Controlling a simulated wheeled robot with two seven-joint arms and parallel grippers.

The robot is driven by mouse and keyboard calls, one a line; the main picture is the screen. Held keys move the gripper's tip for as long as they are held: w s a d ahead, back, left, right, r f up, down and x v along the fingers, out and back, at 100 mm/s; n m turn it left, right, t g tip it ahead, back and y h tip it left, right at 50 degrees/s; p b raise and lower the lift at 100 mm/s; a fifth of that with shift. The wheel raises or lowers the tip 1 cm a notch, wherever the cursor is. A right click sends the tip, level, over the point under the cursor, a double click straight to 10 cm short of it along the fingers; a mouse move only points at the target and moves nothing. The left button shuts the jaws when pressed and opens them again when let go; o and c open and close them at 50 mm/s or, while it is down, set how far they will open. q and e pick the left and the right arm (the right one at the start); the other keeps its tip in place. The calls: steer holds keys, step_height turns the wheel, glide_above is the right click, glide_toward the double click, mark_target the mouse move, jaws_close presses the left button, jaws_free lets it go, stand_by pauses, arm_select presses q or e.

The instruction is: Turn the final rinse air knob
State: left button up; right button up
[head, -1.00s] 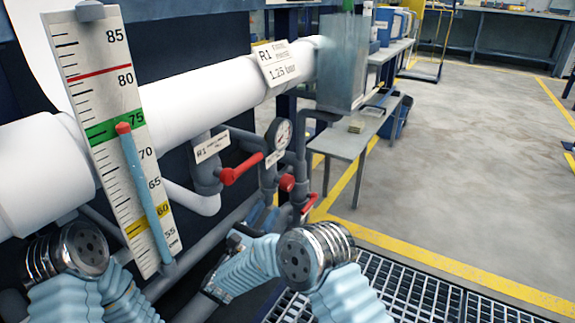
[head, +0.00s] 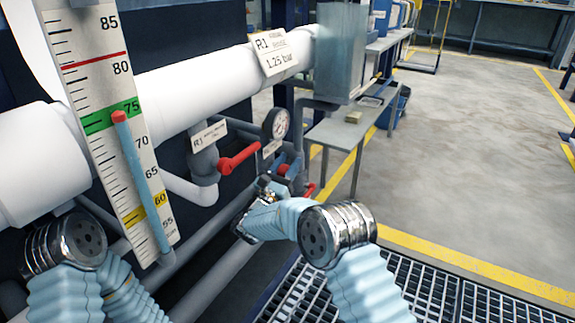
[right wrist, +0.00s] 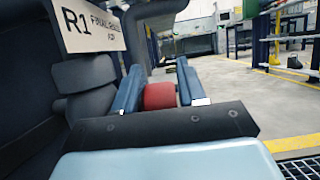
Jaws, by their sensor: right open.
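The red round knob (head: 284,169) sits on the grey pipework below the pressure gauge. In the right wrist view the red knob (right wrist: 160,95) shows between the two blue fingers, below a label (right wrist: 92,28) reading "R1 FINAL RINSE AIR". My right gripper (head: 279,172) is at the knob, with its fingers open on either side of it; it also shows in the right wrist view (right wrist: 157,78). I cannot tell whether either finger touches the knob. My left arm shows at the lower left, but its gripper is out of view.
A red lever valve (head: 238,158) is just left of the knob, and a round gauge (head: 276,124) is above. A scale board (head: 100,120) stands at left before a white pipe (head: 190,88). A grey bench (head: 345,130) is behind. Open floor lies right.

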steer(key=c, duration=0.7)
steer(key=shift+g, duration=0.3)
steer(key=shift+w+d+f+g+y, duration=0.1)
steer(key=shift+f+g+y, duration=0.05)
steer(key=shift+g+y, duration=0.4)
steer(key=shift+w+d+f+g+y, duration=0.1)
steer(key=shift+g+y, duration=0.35)
steer(key=shift+g, duration=0.1)
steer(key=shift+f+g+y, duration=0.2)
steer(key=shift+g+y, duration=0.3)
steer(key=shift+g, duration=0.2)
steer(key=shift+f+g+y, duration=0.2)
steer(key=shift+g+y, duration=0.3)
steer(key=shift+g, duration=0.2)
